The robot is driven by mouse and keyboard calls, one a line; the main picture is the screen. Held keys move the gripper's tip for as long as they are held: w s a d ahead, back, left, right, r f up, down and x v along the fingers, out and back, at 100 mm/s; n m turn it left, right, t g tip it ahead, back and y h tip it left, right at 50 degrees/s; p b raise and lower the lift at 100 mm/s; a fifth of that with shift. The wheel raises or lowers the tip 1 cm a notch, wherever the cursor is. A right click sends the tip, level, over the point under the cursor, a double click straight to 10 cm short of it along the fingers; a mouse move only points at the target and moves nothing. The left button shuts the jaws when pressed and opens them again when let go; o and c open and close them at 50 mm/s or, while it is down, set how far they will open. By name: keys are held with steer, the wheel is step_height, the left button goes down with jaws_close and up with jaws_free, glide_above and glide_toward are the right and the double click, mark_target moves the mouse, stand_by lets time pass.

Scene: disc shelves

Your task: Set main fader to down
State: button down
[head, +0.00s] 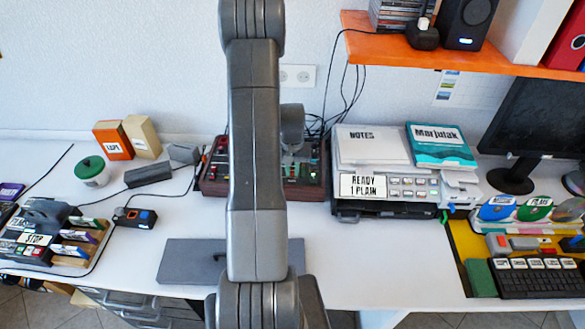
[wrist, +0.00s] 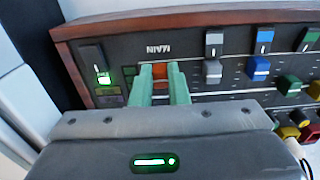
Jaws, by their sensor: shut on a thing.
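The mixer (head: 315,193), a dark panel in a red-brown wooden case, stands at the back of the desk in the head view, its middle hidden behind my arm. In the wrist view its panel (wrist: 125,60) fills the upper part. The main fader (wrist: 160,70) has an orange-red cap beside the MAIN lettering, which reads upside down there. My gripper (wrist: 161,84) has its two green fingers on either side of this cap and is shut on it. The lower part of the cap and its slot are hidden by the gripper, so the fader's exact position is unclear.
Other faders with grey (wrist: 213,70) and blue (wrist: 258,68) caps sit close to the right in the wrist view. A lit green switch (wrist: 104,77) is to the left. In the head view a printer-like machine (head: 390,210) stands right of the mixer; a grey mat (head: 195,262) lies in front.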

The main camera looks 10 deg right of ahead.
mark_target(292, 172)
steer(key=c, duration=1.4)
jaws_free()
step_height(292, 172, up, 14)
steer(key=b, duration=0.2)
steer(key=shift+f, duration=0.2)
step_height(292, 172, down, 13)
steer(key=shift+f+p, duration=0.1)
steer(key=shift+p, duration=0.9)
steer(key=shift+f, duration=0.2)
steer(key=shift+w, duration=0.25)
